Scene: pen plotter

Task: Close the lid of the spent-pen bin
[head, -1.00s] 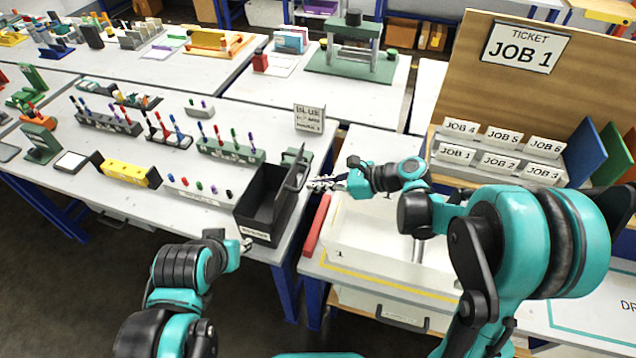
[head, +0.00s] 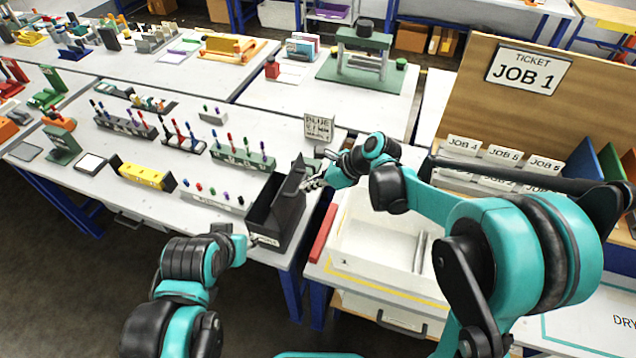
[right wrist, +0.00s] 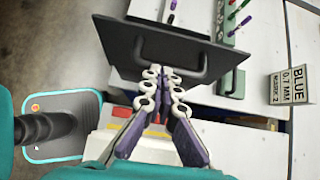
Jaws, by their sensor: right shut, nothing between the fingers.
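The spent-pen bin (head: 277,235) is a black open-topped box at the right front corner of the left table. Its dark lid (head: 291,188) stands raised along the bin's right side. In the right wrist view, the lid (right wrist: 125,42) fills the upper middle, with a bar handle (right wrist: 203,62) on its face. My right gripper (head: 313,182) is to the right of the lid; in the right wrist view its fingers (right wrist: 163,76) are shut and empty, at or very near the lid's face below the handle. My left gripper (head: 252,239) barely shows near the bin's front left; its jaws cannot be made out.
A pen rack (head: 240,157) and a row of caps (head: 215,197) lie left of the bin. A sign (head: 318,127) stands behind it. A red bar (head: 322,233) and a white tray (head: 375,258) are to the right. A job-ticket board (head: 540,90) stands at the far right.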

